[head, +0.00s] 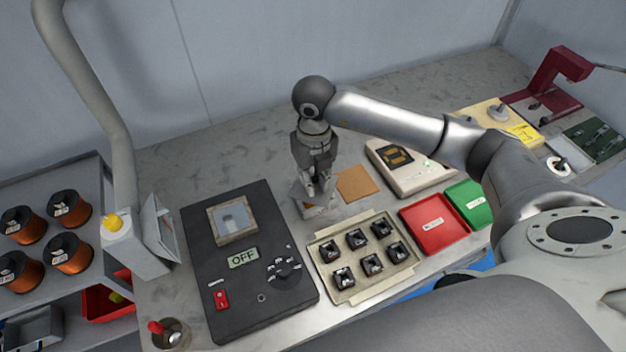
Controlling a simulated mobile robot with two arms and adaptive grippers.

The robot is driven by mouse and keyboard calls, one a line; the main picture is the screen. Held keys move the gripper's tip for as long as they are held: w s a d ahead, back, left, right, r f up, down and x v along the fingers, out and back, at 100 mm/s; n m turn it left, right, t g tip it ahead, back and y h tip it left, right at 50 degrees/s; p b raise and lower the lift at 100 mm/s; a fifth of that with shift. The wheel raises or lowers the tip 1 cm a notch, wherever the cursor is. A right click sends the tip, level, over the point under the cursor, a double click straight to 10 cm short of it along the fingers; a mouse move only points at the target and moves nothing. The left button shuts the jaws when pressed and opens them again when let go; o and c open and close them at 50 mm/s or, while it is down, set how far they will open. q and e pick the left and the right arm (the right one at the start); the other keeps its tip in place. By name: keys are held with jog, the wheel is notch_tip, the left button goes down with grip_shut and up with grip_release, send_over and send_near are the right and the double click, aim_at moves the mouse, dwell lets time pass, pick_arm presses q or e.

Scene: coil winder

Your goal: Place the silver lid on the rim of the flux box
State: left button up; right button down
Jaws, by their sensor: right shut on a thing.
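My right gripper (318,192) points down over the middle of the table and is shut on a thin silver piece that looks like the lid (302,196). Just below the fingertips is a small grey box with a brownish patch, which looks like the flux box (318,211). The gripper hides part of both, and I cannot tell whether the lid touches the box rim. My left gripper is not in view.
A black unit (200,255) marked OFF stands to the left. A tray (345,290) of several small black parts lies in front. A brown mat (356,184), a beige device (408,178), a red tray (436,223) and a green tray (466,203) lie to the right.

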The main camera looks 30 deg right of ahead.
aim_at(314, 178)
jog(key=shift+w+d+f+p, duration=0.15)
jog(key=shift+w+d+f, duration=0.15)
jog(key=shift+w+f, duration=0.4)
jog(key=shift+w+d+f+p, duration=0.15)
jog(key=shift+w+d+f, duration=0.25)
jog(key=shift+f, duration=0.4)
notch_tip(314, 178, down, 3)
jog(key=shift+a, duration=0.1)
jog(key=shift+f, duration=0.1)
jog(key=c, duration=1.8)
grip_release()
jog(key=shift+f, duration=0.1)
jog(key=o, duration=0.4)
jog(key=shift+o, duration=0.2)
